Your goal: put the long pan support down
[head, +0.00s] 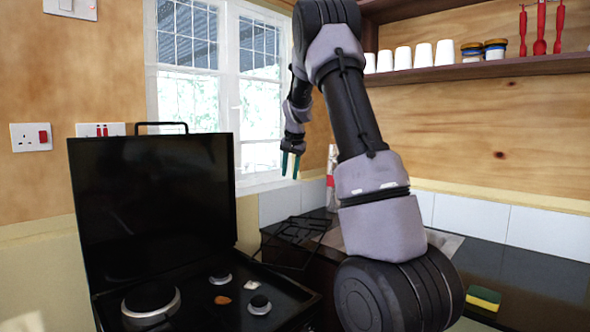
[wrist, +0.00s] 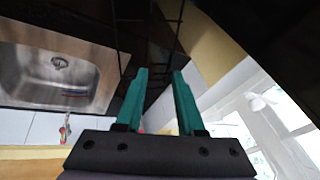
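The long pan support (head: 297,229) is a black wire grate. In the head view it rests on the dark counter just right of the stove, beside the window corner, and my arm hides part of it. Thin black bars of it also show in the wrist view (wrist: 118,30), beyond the fingertips. My gripper (head: 291,164) has teal fingers and hangs above the pan support, apart from it. In the wrist view the two fingers (wrist: 160,72) are spread with nothing between them.
The stove (head: 213,295) with raised black lid (head: 155,205) stands at left, with burners and small orange bits on it. A steel sink (wrist: 60,72) lies beside the counter. A yellow-green sponge (head: 484,298) is at right. A shelf (head: 480,70) holds white cups.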

